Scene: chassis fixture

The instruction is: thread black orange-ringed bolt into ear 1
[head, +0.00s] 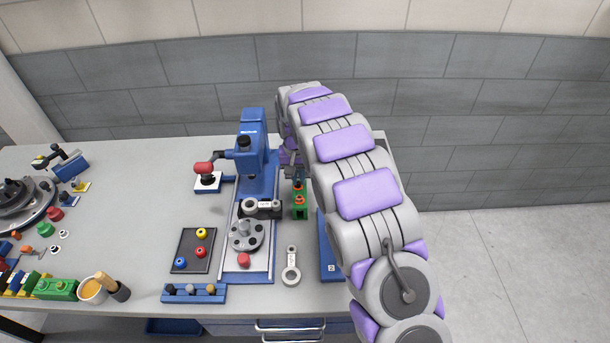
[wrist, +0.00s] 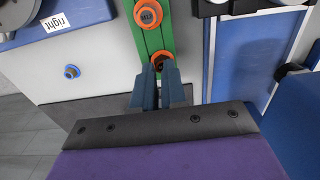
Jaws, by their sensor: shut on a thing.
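A green bracket (wrist: 156,38) runs up from my fingertips in the wrist view; it also shows in the head view (head: 300,211), right of the blue stand. A dark bolt with an orange ring (wrist: 162,58) is at the bracket's near end, between the tips of my gripper (wrist: 159,72). My gripper is shut on this bolt; the fingers hide its lower part. I cannot tell how deep it sits in the bracket. A second orange-ringed dark round part (wrist: 149,14) is farther up the bracket. I cannot read which ear is number 1.
In the head view, a blue press stand (head: 252,165), a tray with coloured rings (head: 194,251) and a grey link (head: 291,268) stand nearby.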

